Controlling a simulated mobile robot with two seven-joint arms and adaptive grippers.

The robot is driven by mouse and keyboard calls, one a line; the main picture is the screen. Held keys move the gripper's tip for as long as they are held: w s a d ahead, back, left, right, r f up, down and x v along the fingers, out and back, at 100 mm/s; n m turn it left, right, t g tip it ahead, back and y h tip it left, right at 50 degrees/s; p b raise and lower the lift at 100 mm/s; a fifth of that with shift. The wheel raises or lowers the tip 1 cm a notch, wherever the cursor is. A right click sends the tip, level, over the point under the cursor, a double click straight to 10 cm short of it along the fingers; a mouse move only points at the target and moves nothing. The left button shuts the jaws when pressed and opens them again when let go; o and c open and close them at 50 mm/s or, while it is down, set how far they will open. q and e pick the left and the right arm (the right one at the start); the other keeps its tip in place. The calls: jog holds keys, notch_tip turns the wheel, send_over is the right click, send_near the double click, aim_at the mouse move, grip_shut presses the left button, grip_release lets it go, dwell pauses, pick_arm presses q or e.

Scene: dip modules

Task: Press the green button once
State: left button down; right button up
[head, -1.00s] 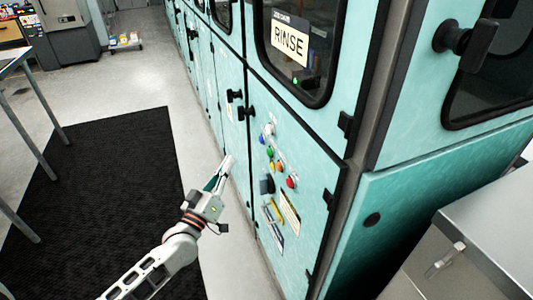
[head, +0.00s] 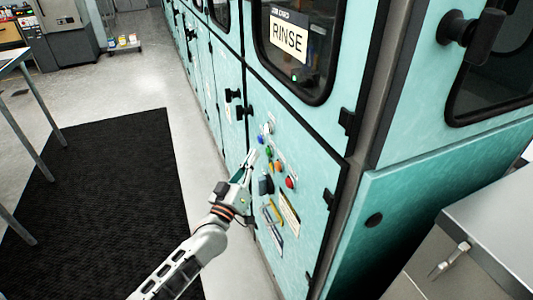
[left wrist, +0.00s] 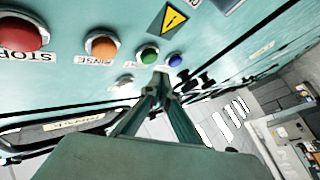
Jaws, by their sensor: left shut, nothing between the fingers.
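The green button (head: 269,153) is on the teal cabinet's control panel, between a blue button and an orange one. It also shows in the left wrist view (left wrist: 149,56), just beyond and slightly left of the fingertips. My left gripper (head: 251,156) is shut and empty, its tips close to the panel near the green button. In the left wrist view the closed fingertips (left wrist: 161,78) are just below the green and blue buttons. I cannot tell whether they touch the panel. My right gripper is not in view.
Close by are a blue button (left wrist: 175,60), an orange button (left wrist: 103,45) and a red stop button (left wrist: 25,34). A dark knob (head: 266,184) and a yellow handle sit lower on the panel. A metal cabinet (head: 480,240) stands at right. The floor at left has a black mat (head: 110,200).

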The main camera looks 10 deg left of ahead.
pick_arm(q)
jog(key=shift+w+d, duration=0.2)
jog(key=shift+d, duration=0.1)
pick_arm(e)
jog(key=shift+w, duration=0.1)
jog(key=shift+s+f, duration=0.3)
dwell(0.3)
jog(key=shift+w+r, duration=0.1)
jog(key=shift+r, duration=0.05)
pick_arm(q)
jog(key=shift+w+d, duration=0.1)
dwell(0.4)
jog(key=shift+w+d, duration=0.15)
jog(key=shift+d, duration=0.1)
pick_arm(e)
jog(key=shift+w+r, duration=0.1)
